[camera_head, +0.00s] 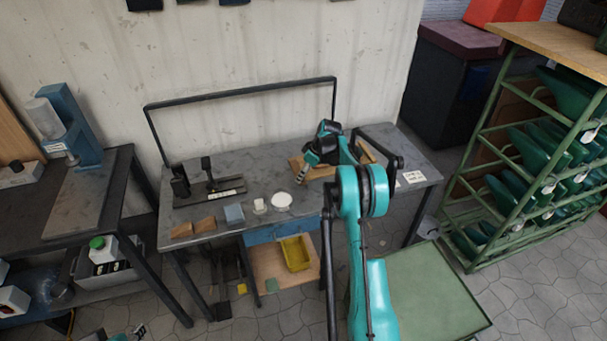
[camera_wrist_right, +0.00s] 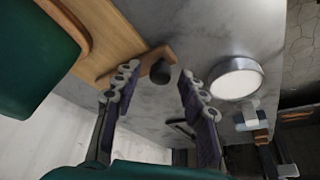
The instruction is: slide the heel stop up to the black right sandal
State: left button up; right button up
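In the right wrist view, what appears to be the heel stop, a small wooden bar (camera_wrist_right: 153,57) with a dark round knob (camera_wrist_right: 160,72), lies across the end of a wooden board (camera_wrist_right: 112,32). My right gripper (camera_wrist_right: 159,78) is open, its fingers on either side of the knob; contact cannot be told. A dark green, last-like form (camera_wrist_right: 35,55) with a brown sole edge rests on the board; I see no clear black sandal straps. In the head view my right gripper (camera_head: 304,172) reaches the board (camera_head: 322,172), hiding much of it. My left gripper (camera_head: 137,331) barely shows at the bottom left.
A white round dish (camera_head: 281,201), pale block (camera_head: 260,206), grey block (camera_head: 234,214) and wooden wedges (camera_head: 193,227) stand left of the board on the grey table (camera_head: 262,165). A black frame (camera_head: 240,92) rises behind. A green rack (camera_head: 487,190) stands right.

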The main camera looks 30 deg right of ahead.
grip_shut()
jog(key=shift+s+d, duration=0.25)
jog(key=shift+d, duration=0.8)
jog(key=shift+s+d, duration=0.25)
jog(key=shift+d, duration=0.8)
jog(key=shift+o, duration=0.6)
grip_release()
jog(key=shift+r, duration=0.1)
jog(key=v, duration=1.1)
jog(key=shift+s+r, duration=0.2)
jog(key=shift+r, duration=0.15)
